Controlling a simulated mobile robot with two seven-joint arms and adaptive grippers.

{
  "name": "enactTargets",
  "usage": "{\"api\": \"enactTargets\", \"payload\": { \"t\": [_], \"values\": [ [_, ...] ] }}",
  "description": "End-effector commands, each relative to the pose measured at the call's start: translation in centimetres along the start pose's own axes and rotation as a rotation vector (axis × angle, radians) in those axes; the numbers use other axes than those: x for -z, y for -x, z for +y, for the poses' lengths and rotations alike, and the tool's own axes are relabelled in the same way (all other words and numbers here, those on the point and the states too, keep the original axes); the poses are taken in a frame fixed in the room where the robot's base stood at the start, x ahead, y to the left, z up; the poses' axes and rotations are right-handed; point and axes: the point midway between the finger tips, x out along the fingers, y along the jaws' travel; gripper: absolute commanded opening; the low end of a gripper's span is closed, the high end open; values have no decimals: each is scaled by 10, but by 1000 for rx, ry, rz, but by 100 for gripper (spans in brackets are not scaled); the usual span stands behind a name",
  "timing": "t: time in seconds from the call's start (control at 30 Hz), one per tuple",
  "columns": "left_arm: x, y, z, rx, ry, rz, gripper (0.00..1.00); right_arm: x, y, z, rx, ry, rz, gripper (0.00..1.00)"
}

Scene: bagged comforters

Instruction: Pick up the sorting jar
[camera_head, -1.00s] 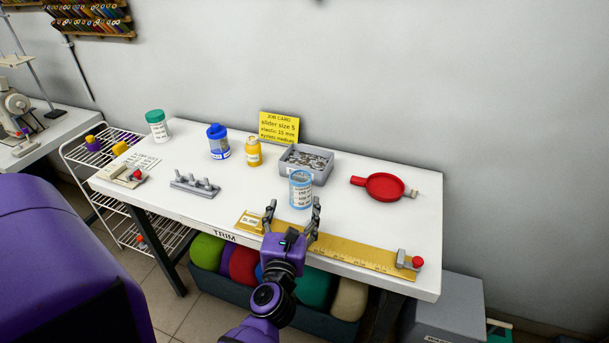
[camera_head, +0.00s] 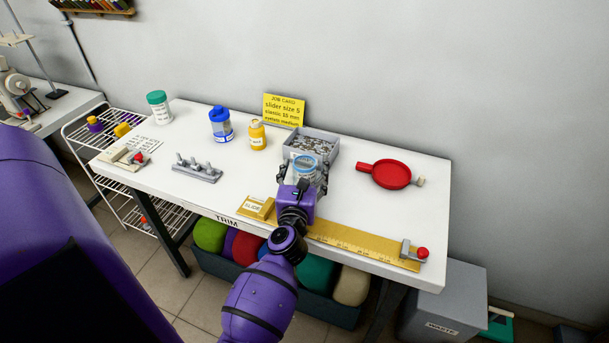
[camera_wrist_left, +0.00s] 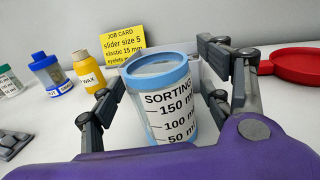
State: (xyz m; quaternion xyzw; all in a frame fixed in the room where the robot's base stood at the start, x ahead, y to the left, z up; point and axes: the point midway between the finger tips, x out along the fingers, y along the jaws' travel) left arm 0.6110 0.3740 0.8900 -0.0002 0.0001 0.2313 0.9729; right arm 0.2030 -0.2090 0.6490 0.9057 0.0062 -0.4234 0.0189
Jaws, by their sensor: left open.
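The sorting jar (camera_head: 306,167) is clear with a light blue rim and stands upright on the white table (camera_head: 345,215). In the left wrist view the sorting jar (camera_wrist_left: 172,108) shows a label reading "SORTING" with volume marks. My left gripper (camera_head: 303,175) is open, with one finger on each side of the jar. In the left wrist view my left gripper (camera_wrist_left: 165,90) shows gaps between its fingers and the jar wall. The lower part of the jar is hidden behind the gripper in the head view. My right gripper is not in view.
A grey bin of small parts (camera_head: 325,145) stands just behind the jar. A red pan (camera_head: 390,174) lies to the right. A wax bottle (camera_head: 257,136) and a blue-lidded jar (camera_head: 221,126) stand to the left. A yellow ruler (camera_head: 360,241) lies along the front edge.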

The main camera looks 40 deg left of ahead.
Motion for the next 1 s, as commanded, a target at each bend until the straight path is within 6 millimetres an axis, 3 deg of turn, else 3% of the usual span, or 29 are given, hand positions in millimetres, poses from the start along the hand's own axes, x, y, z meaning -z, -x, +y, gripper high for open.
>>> {"api": "enactTargets", "payload": {
  "t": [0.17, 0.57, 0.83, 1.0],
  "values": [
    [0, 0, 0, 0, 0, 0, 71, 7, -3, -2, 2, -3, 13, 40],
    [0, 0, 0, 1, 0, 0, 22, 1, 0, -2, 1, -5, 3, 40],
    [-2, 0, 0, 1, 0, -1, 21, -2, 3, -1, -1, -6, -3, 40],
    [-19, -1, 0, 2, 1, -6, 21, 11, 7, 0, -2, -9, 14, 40]
  ]
}}
